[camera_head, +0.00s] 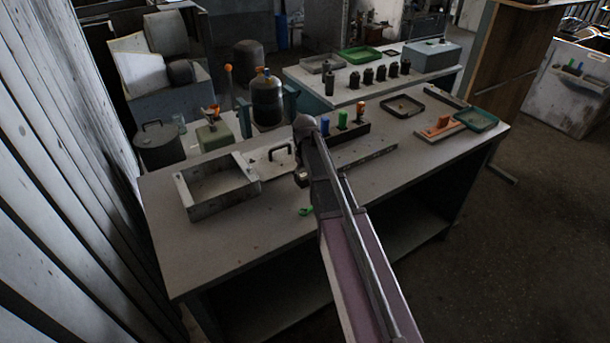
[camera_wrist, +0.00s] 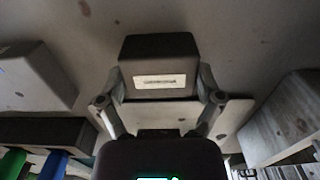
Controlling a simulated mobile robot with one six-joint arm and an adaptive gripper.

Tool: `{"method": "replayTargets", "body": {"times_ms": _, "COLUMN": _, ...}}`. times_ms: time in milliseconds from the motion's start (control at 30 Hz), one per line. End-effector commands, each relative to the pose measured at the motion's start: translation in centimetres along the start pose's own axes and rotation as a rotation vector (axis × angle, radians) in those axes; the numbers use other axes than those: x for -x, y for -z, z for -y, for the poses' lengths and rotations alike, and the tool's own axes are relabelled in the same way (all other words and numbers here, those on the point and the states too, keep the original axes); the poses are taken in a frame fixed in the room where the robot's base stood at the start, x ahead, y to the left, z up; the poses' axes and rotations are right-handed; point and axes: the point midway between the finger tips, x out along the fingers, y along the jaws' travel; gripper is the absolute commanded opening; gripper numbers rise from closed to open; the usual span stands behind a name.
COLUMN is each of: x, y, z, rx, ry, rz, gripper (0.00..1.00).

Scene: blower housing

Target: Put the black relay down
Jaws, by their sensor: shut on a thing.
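The black relay (camera_wrist: 159,55), a dark block with a white label, fills the upper middle of the wrist view. My gripper (camera_wrist: 160,84) is shut on it, with one finger at each side. Worktop shows around the relay in the wrist view; I cannot tell whether the relay touches it. In the head view my gripper (camera_head: 302,178) is over the middle of the near workbench (camera_head: 235,235), and I cannot make out the relay apart from it there.
An open grey box (camera_head: 222,205) stands left of my gripper, with a pale handled plate (camera_head: 268,160) beside it. A black holder (camera_head: 352,132) with coloured pieces is behind right. The bench's front left is clear.

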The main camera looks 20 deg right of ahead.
Motion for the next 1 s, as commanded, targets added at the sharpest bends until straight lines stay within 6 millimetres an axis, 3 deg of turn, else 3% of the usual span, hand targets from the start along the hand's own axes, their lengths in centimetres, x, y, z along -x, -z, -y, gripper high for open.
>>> {"method": "replayTargets", "body": {"times_ms": 33, "x": -0.1, "y": 0.0, "z": 0.0, "rx": 0.000, "ry": 0.000, "rz": 0.000, "gripper": 0.94}}
{"method": "replayTargets", "body": {"times_ms": 67, "x": 0.0, "y": 0.0, "z": 0.0, "rx": 0.000, "ry": 0.000, "rz": 0.000, "gripper": 1.00}}
{"method": "replayTargets", "body": {"times_ms": 567, "x": 0.1, "y": 0.0, "z": 0.0, "rx": 0.000, "ry": 0.000, "rz": 0.000, "gripper": 1.00}}
{"method": "replayTargets", "body": {"times_ms": 1000, "x": 2.5, "y": 0.0, "z": 0.0, "rx": 0.000, "ry": 0.000, "rz": 0.000, "gripper": 1.00}}
